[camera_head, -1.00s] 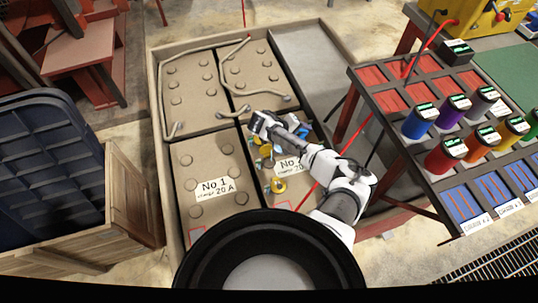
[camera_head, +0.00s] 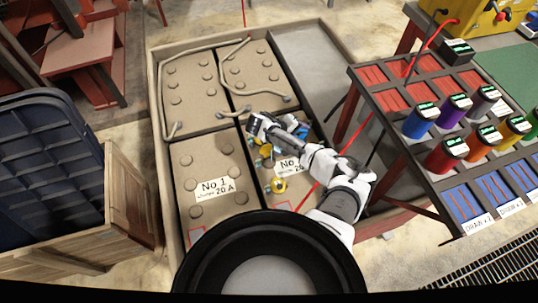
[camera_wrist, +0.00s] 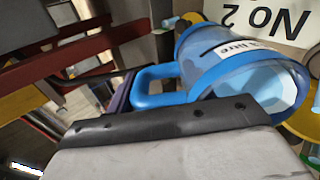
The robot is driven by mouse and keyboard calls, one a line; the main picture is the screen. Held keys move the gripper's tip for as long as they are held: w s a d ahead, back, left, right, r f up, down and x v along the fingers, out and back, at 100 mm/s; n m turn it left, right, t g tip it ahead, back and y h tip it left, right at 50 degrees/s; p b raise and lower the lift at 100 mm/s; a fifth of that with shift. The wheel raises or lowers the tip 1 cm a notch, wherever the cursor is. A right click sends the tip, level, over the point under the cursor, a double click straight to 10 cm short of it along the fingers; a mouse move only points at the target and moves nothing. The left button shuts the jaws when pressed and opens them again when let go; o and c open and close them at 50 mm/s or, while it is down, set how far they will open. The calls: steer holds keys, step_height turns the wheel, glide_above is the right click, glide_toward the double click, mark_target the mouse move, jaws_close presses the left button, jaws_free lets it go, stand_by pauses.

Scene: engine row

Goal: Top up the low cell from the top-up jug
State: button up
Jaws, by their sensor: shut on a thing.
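My gripper (camera_head: 266,128) is over the far end of the No 2 battery cell block (camera_head: 268,204), at the right of the battery tray. It is shut on the blue handle of the top-up jug (camera_wrist: 235,70), a clear blue jug with a litre label. In the wrist view the jug looks tilted, with pale liquid inside; I cannot tell whether any is flowing. Only a little blue of it shows in the head view, behind my arm. The liquid level in the cells cannot be seen.
The No 1 block (camera_head: 212,160) stands to the left of No 2. Cables run over the rear blocks. A rack of coloured canisters (camera_head: 446,153) is at the right. A wooden crate with a dark blue bin (camera_head: 45,150) is at the left.

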steer(key=shift+d+r+p, duration=0.1)
steer(key=shift+r+p, duration=0.1)
steer(key=shift+p, duration=0.2)
steer(key=shift+w+d+f+g+y+p, duration=0.2)
steer(key=shift+d+g+y+p, duration=0.25)
steer(key=shift+y+p, duration=0.45)
steer(key=shift+w+d+f+g+y, duration=0.2)
steer(key=shift+d+g+y, duration=0.05)
steer(key=shift+y, duration=0.45)
